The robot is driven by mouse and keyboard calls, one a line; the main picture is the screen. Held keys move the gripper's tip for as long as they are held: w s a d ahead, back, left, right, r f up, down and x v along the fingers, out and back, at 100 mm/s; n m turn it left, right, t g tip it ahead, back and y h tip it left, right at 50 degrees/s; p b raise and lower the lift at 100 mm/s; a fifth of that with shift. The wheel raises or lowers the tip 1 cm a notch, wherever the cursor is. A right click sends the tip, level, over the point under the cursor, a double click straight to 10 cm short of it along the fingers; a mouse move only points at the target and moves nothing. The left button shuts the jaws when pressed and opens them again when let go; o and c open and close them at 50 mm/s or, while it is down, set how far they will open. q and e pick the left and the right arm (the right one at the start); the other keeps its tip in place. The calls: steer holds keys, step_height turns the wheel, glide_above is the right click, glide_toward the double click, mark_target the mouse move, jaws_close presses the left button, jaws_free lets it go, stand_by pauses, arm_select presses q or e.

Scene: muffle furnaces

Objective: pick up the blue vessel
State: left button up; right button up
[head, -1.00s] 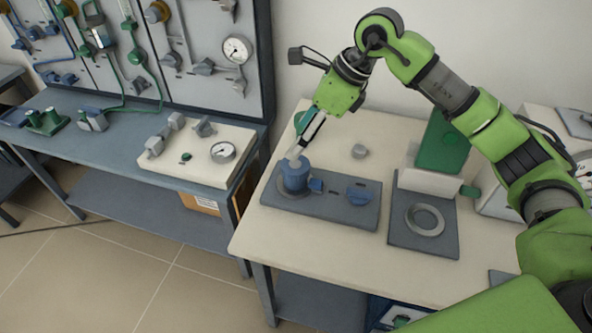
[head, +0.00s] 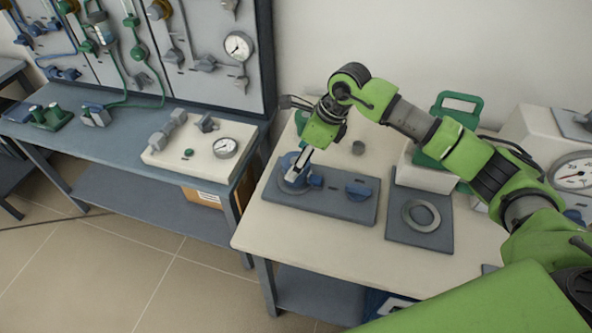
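The blue vessel (head: 286,169) stands on the left part of a dark grey plate (head: 334,204) on the cream table. My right gripper (head: 295,179) comes down over it from above, with its fingers at the vessel and covering part of it. How the fingers sit on the vessel, and whether they are open or shut, is hard to make out. My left gripper is out of view.
A blue knob-like part (head: 359,190) sits on the same plate. To the right lies a plate with a grey ring (head: 421,215), with a green-handled device (head: 447,125) behind. The table's front left is clear.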

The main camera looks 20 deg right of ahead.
steer(key=shift+x, duration=1)
steer(key=shift+c, duration=0.4)
steer(key=shift+r, duration=0.1)
steer(key=c, duration=1.9)
steer(key=shift+w+r, duration=0.1)
steer(key=shift+w, duration=0.05)
jaws_close()
